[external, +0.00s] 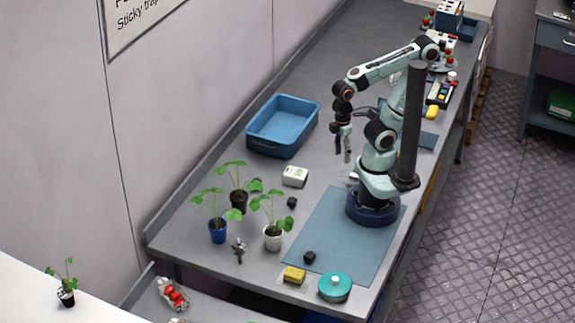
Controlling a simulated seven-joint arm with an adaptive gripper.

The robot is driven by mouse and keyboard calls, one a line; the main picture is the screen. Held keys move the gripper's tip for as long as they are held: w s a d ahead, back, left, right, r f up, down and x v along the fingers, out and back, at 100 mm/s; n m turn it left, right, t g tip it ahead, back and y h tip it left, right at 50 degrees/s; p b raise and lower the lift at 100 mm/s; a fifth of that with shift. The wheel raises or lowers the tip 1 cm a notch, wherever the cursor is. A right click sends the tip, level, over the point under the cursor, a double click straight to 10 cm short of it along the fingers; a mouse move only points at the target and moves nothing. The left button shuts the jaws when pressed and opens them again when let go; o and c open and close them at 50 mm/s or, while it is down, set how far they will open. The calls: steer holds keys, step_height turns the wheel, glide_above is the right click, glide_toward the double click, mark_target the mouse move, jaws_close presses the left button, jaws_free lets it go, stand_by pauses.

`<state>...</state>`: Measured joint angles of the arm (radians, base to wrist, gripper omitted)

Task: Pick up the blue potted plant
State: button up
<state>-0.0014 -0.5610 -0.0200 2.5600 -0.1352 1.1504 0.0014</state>
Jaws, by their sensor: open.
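The blue potted plant (218,231) stands upright near the left front end of the grey table, with green leaves on thin stems. A black potted plant (239,201) stands just behind it, and a white potted plant (273,238) stands to its right. My gripper (343,152) is open and empty, pointing down above the table. It is well to the right of and behind the blue pot, near the blue tub.
A blue tub (264,144) sits behind the plants. A white box (295,177), a small dark block (292,202) and a grey tool (239,250) lie around them. A yellow sponge (294,275) and a teal round container (335,287) are at the front edge.

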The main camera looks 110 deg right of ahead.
steer(key=o, duration=0.5)
steer(key=shift+c, duration=0.2)
